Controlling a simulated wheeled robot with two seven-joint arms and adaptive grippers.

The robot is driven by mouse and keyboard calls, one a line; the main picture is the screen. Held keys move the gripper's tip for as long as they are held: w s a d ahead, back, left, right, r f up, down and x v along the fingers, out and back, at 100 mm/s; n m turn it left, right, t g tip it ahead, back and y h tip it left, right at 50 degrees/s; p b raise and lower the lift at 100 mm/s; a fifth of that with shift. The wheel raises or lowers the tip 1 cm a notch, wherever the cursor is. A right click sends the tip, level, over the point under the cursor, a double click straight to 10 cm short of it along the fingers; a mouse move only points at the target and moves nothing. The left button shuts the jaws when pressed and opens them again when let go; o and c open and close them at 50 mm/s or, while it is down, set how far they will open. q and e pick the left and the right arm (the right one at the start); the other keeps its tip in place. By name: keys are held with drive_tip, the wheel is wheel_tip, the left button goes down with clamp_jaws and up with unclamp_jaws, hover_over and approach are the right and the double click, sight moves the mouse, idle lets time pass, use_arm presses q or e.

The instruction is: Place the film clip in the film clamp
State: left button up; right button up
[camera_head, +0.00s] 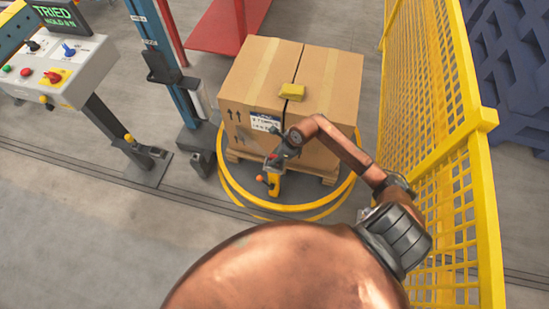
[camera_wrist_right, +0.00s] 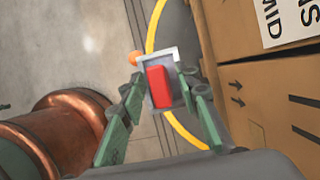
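My right gripper (camera_head: 278,155) is low in front of the carton, above a yellow post with an orange knob, which looks like the film clamp (camera_head: 274,186). In the right wrist view its green fingers (camera_wrist_right: 160,88) lie on both sides of a grey piece with a red block, which looks like the film clip (camera_wrist_right: 159,86). They appear shut on it. The orange knob shows just beyond the piece at its upper left in that view. Whether the piece touches the clamp is hidden. My left gripper is not in view.
A taped carton (camera_head: 250,75) with a yellow block (camera_head: 292,91) on it stands on a pallet inside a yellow floor ring (camera_head: 235,193). A yellow mesh fence (camera_head: 440,150) is close on the right. A blue column (camera_head: 172,70) and control panel (camera_head: 60,75) stand left.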

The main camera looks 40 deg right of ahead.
drive_tip(key=p+v, duration=0.2)
drive_tip(key=v, duration=0.9)
drive_tip(key=shift+r, duration=0.3)
